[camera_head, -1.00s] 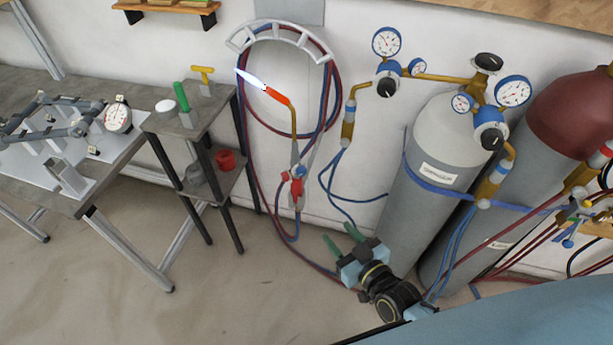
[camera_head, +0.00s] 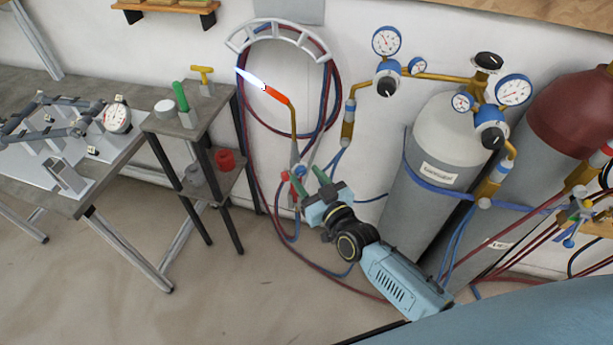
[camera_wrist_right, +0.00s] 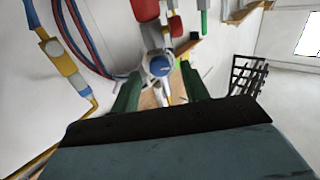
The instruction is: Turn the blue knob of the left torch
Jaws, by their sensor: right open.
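The left torch (camera_head: 293,120) hangs upright against the wall, with an orange tip and a lit flame (camera_head: 250,78). Its valve body, with a red knob (camera_head: 284,176), is partly hidden behind my right gripper (camera_head: 309,183). In the right wrist view the blue knob (camera_wrist_right: 160,66) faces me, just beyond and between the tips of my open right gripper (camera_wrist_right: 157,84). The green fingers stand on either side of it, with no clear contact. My left gripper is not in view.
A grey gas cylinder (camera_head: 425,190) and a dark red-topped one (camera_head: 570,115) stand right of my right arm. Red and blue hoses (camera_head: 245,150) hang around the torch. A small stand (camera_head: 205,110) is to the left. A second torch (camera_head: 580,210) is at the far right.

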